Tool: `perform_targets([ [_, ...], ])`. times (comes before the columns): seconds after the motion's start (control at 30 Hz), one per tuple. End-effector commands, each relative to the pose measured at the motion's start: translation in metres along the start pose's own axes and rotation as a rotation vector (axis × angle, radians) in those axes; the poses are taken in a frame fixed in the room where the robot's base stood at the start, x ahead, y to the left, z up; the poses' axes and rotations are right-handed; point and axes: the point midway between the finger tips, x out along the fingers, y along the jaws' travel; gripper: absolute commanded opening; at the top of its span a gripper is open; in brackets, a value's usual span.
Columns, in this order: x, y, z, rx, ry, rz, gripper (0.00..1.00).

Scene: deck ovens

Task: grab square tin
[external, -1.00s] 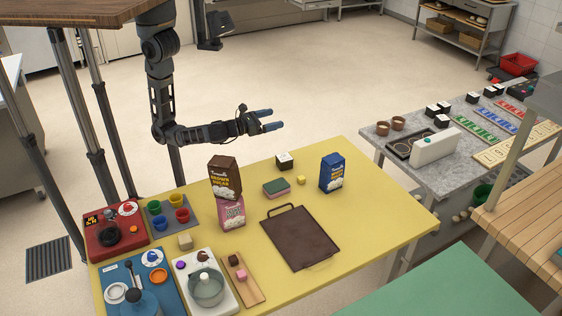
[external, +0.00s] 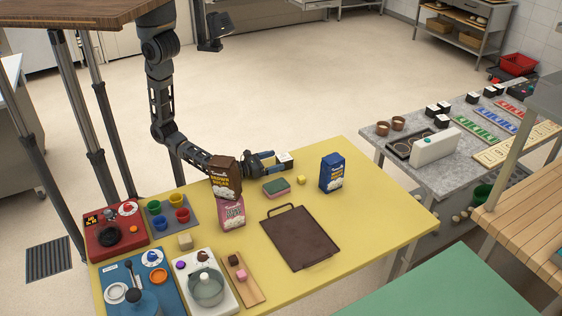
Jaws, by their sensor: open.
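A small square tin (external: 286,163), white with a dark top, stands near the back edge of the yellow table. My gripper (external: 274,164) is open, low over the table just left of the tin, its blue-grey fingers pointing toward it. The fingers hide part of the tin's left side. I cannot tell whether they touch it or reach around it.
A brown sugar box (external: 226,174) on a pink box (external: 231,213) stands in front of my forearm. A green-and-pink sponge (external: 276,187), a small yellow cube (external: 301,180) and a blue box (external: 332,173) are near the tin. A dark tray (external: 299,238) lies in front.

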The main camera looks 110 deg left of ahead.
Motion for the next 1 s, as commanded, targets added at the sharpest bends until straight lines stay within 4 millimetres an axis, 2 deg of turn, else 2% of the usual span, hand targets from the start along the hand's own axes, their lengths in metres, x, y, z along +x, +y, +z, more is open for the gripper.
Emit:
perform_targets([
  [0.2, 0.015, 0.001, 0.002, 0.0, 0.0, 0.003, 0.94],
  [0.53, 0.063, 0.001, 0.003, -0.001, 0.0, 0.004, 0.94],
  [0.87, 0.07, 0.001, 0.001, 0.0, 0.001, 0.002, 0.94],
  [1.0, 0.07, 0.001, 0.001, 0.0, 0.001, 0.002, 0.81],
])
